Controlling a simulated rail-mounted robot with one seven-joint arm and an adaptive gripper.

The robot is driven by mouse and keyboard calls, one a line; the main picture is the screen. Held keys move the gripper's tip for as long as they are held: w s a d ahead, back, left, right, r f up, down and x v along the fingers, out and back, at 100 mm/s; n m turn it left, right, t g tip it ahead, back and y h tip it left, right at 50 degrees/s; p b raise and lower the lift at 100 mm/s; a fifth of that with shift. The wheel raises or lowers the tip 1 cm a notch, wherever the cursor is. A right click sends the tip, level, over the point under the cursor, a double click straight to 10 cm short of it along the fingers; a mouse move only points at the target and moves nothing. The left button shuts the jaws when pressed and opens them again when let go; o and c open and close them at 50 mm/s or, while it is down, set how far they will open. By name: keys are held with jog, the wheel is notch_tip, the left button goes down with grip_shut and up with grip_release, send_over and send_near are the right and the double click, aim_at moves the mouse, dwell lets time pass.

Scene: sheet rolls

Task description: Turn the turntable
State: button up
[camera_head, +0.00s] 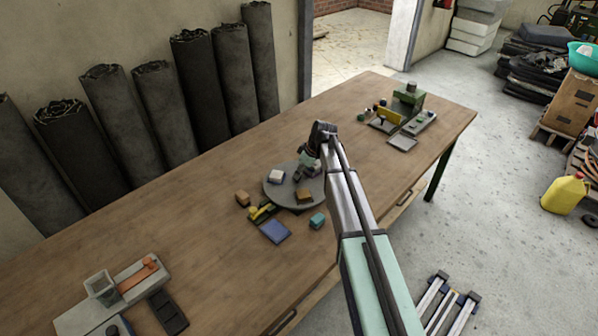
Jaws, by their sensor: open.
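The turntable is a round grey disc (280,194) on the wooden table, near the middle of the head view. A white block (276,177) and a brown block (304,195) sit on it. My arm reaches in from the lower right, and my gripper (304,174) is over the back right part of the disc. My gripper is open, but its fingers are small and partly hidden by my wrist. I cannot tell whether they touch the disc or something on it.
Near the disc's front lie a brown block (242,198), a yellow-green item (262,211), a blue square (275,231) and a teal block (318,221). A green device (408,97) stands at the far right, and a grey device (112,294) at front left. Dark rolls (198,85) line the wall.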

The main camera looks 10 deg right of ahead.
jog(key=shift+x, duration=1.2)
jog(key=shift+c, duration=0.3)
grip_shut()
